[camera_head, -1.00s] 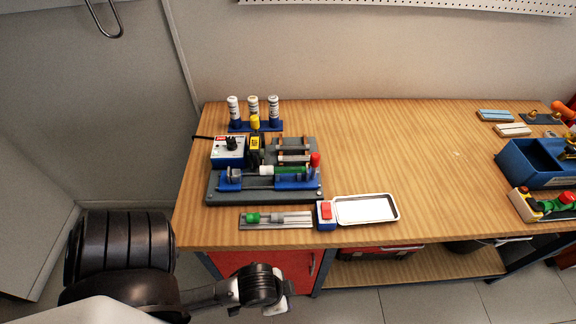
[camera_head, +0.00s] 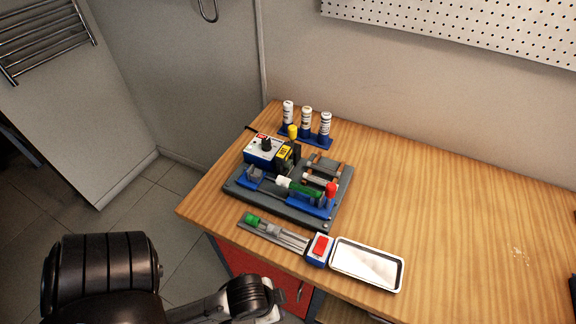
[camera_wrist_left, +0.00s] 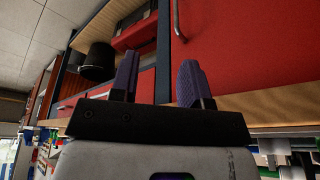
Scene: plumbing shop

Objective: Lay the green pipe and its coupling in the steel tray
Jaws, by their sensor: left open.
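A green pipe (camera_head: 303,189) lies in the blue clamping fixture on the grey base plate in the head view. A white sleeve (camera_head: 284,182), possibly the coupling, sits at its left end. Another green piece (camera_head: 252,219) sits at the left end of a grey rail holder (camera_head: 285,239) in front of the fixture. The steel tray (camera_head: 368,281) is empty at the bench's front edge. My left gripper is open and empty in the left wrist view (camera_wrist_left: 158,82), before the red cabinet front. In the head view its arm is below the bench's front edge. My right gripper is not seen.
A blue-and-white block with a red top (camera_head: 319,246) stands against the tray's left side. A white control box (camera_head: 264,149) and several white bottles in a blue rack (camera_head: 306,122) stand behind. The wooden bench (camera_head: 440,200) is clear to the right.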

